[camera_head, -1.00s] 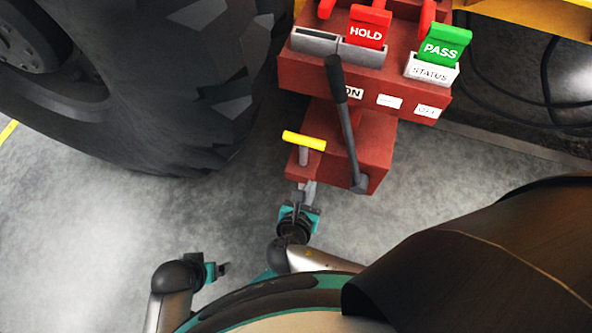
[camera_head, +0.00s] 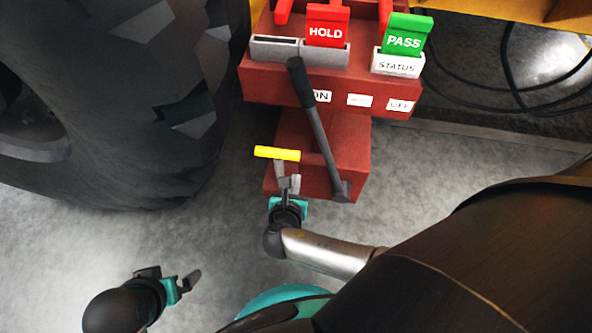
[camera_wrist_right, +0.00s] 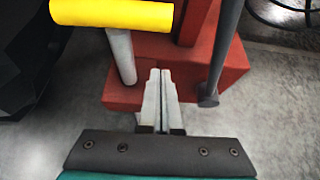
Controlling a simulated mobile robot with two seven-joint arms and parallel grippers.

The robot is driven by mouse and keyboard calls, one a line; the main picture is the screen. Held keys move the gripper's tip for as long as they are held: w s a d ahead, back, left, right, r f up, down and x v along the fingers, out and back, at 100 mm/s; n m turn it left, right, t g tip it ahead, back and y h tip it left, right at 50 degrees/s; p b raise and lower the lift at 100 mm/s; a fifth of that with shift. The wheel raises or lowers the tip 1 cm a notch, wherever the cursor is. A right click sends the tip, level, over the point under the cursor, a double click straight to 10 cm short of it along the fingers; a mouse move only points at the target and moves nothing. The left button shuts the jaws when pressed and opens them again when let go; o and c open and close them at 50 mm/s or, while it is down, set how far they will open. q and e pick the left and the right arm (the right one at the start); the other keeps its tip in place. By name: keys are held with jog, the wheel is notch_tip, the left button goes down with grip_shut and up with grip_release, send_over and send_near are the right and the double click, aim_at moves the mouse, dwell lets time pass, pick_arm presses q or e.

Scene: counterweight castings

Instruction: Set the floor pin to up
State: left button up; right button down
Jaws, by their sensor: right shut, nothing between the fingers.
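The floor pin has a yellow crossbar (camera_head: 277,153) on a grey stem, standing up from the low red block beside the lever. In the right wrist view the yellow bar (camera_wrist_right: 110,14) is at the upper left, with its pale stem (camera_wrist_right: 121,57) below. My right gripper (camera_head: 289,182) is shut and empty, just in front of and slightly right of the pin. In the wrist view its fingertips (camera_wrist_right: 160,74) are together, right of the stem, with a visible gap between. My left gripper (camera_head: 170,276) is low at the left, fingers spread, away from the pin.
A black lever (camera_head: 316,128) leans across the red stand (camera_head: 340,152), close right of the pin. Red HOLD (camera_head: 326,27) and green PASS (camera_head: 404,42) tags sit above. A big black tyre (camera_head: 120,120) stands at left. Cables lie at upper right; grey floor is clear in front.

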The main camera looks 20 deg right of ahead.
pick_arm(q)
jog(key=shift+r, duration=0.3)
pick_arm(e)
jog(key=shift+w+d+r, duration=0.15)
jog(key=shift+w+r, duration=0.1)
jog(key=shift+r, duration=0.3)
jog(key=shift+w+d+r, duration=0.2)
jog(key=shift+r, duration=0.4)
jog(key=shift+w+d+r, duration=0.15)
jog(key=shift+w+r, duration=0.1)
jog(key=shift+r, duration=0.3)
